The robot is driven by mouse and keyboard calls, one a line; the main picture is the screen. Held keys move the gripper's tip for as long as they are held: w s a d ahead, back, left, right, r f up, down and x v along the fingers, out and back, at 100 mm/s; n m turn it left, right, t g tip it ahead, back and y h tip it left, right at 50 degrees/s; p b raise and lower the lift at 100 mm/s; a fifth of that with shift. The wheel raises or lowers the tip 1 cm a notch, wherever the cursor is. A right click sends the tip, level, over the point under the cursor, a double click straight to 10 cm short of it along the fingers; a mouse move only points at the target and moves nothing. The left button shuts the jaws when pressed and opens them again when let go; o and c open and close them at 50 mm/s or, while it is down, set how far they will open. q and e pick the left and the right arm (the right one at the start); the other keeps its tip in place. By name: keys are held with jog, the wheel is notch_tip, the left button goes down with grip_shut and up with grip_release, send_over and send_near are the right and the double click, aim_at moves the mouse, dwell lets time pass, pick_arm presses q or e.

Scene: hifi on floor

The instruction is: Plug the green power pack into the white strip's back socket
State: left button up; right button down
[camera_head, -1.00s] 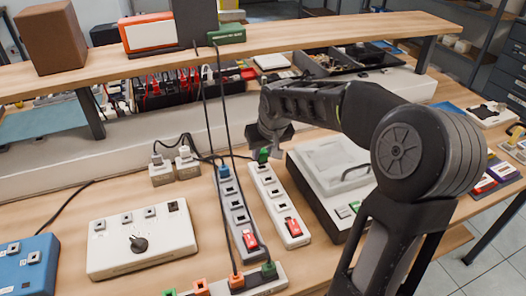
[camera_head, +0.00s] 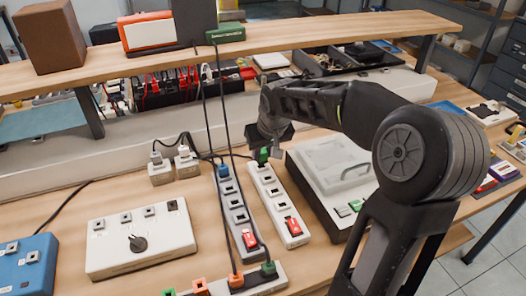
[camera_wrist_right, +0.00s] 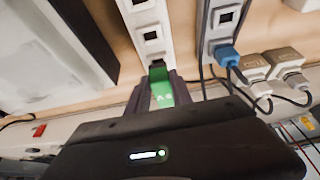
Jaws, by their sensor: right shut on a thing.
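The white strip (camera_head: 278,202) lies on the bench, with a row of dark sockets and a red switch at its near end. It also shows in the right wrist view (camera_wrist_right: 148,18). The green power pack (camera_wrist_right: 164,92) is at the strip's back end, with its tip over the back socket. How deep it sits in the socket I cannot tell. My right gripper (camera_head: 265,147) is shut on the pack, one finger on each side. In the head view the gripper partly hides the pack (camera_head: 263,156). My left gripper is not in view.
A grey strip (camera_head: 234,208) with a blue plug (camera_head: 224,171) lies just left. Two black cords (camera_head: 213,110) hang from the shelf (camera_head: 290,36). White adapters (camera_head: 186,160) stand at the left.

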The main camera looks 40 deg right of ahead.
jog(key=shift+f+b, duration=0.65)
jog(key=shift+f, duration=0.1)
dwell(0.7)
jog(key=shift+f+b, duration=0.25)
jog(key=shift+b, duration=0.15)
dwell(2.2)
jog(key=c, duration=1.1)
grip_release()
jog(key=shift+o, duration=0.2)
jog(key=shift+r, duration=0.1)
jog(key=v, duration=0.7)
jog(key=shift+s+r, duration=0.2)
jog(key=shift+r, duration=0.1)
jog(key=shift+a, duration=0.1)
notch_tip(320, 180, up, 6)
jog(key=p, duration=0.4)
jog(key=shift+p, duration=0.35)
